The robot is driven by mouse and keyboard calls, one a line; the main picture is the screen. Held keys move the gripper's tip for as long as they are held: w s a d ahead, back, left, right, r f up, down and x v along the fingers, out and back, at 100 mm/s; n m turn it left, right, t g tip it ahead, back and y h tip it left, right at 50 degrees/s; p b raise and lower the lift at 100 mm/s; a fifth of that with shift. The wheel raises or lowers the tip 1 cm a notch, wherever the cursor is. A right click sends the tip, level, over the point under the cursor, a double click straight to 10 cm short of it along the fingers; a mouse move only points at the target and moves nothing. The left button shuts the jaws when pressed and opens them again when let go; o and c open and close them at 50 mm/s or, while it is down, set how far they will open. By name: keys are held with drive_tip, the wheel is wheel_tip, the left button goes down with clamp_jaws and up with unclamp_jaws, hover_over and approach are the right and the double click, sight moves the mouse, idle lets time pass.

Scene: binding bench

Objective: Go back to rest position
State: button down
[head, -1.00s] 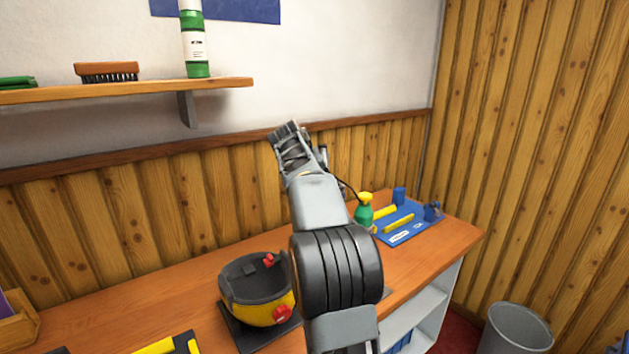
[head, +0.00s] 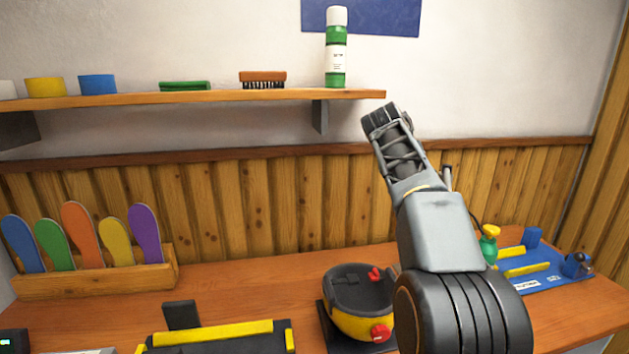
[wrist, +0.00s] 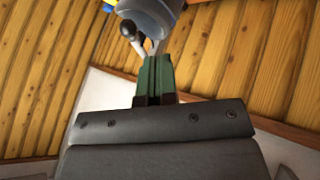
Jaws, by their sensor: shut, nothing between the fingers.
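In the wrist view the closed fingers (wrist: 154,78) point toward one of my own arm links, with wood panelling behind. My arm stands up from the lower right of the head view and hides part of the bench and panelling.
Below on the bench (head: 230,285) are a yellow-black bowl-shaped device (head: 358,318), a black-and-yellow fixture (head: 220,340), a rack of coloured paddles (head: 95,280), a green spray bottle (head: 488,245) and a blue tray (head: 545,278). A shelf (head: 215,97) holds a green-white bottle (head: 336,50) and a brush (head: 262,79).

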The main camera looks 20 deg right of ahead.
drive_tip(key=s+a+f+n+y+p, duration=0.2)
drive_tip(key=s+a+f+n+y, duration=0.3)
drive_tip(key=s+a+f, duration=1.4)
wheel_tip(320, 180, down, 4)
drive_tip(key=a+y, duration=0.2)
drive_tip(key=a, duration=0.1)
drive_tip(key=shift+s+f+n+t+y+p, duration=0.25)
drive_tip(key=shift+s+n+t+y+p, duration=0.05)
drive_tip(key=shift+s+t+y, duration=0.1)
drive_tip(key=shift+s, duration=0.1)
